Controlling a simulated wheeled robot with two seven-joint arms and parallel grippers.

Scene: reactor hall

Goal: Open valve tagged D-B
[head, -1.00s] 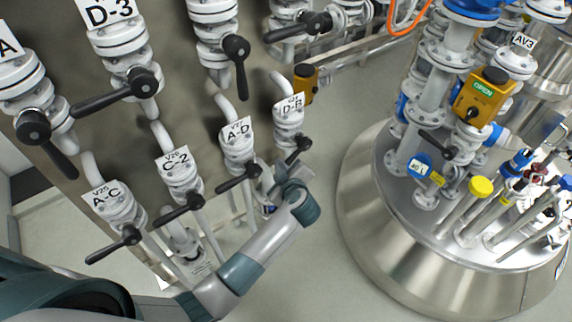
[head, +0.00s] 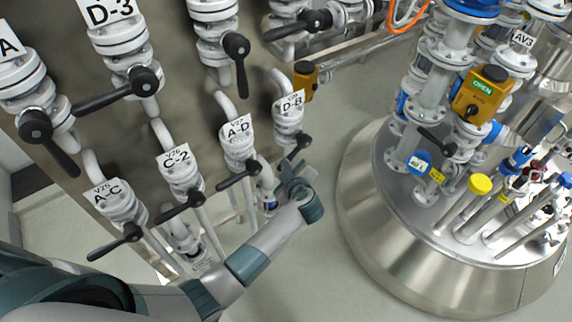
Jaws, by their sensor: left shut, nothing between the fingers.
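The valve tagged D-B (head: 289,122) is a light grey flanged valve on the pipe rack, right of the valve tagged A-D (head: 239,150). Its black lever handle (head: 300,146) points down and to the left from a round hub. My left gripper (head: 284,171) is just below this handle, at the end of my arm coming up from the lower left. Its fingers are small and partly hidden by the wrist; they are shut and empty. I cannot tell whether they touch the lever. My right gripper is not in view.
Valves tagged C-2 (head: 181,176) and A-C (head: 119,206) stand to the left, their black levers sticking out. A yellow actuator box (head: 305,80) sits behind D-B. A round steel vessel (head: 390,245) with pipes fills the right. Grey floor lies between.

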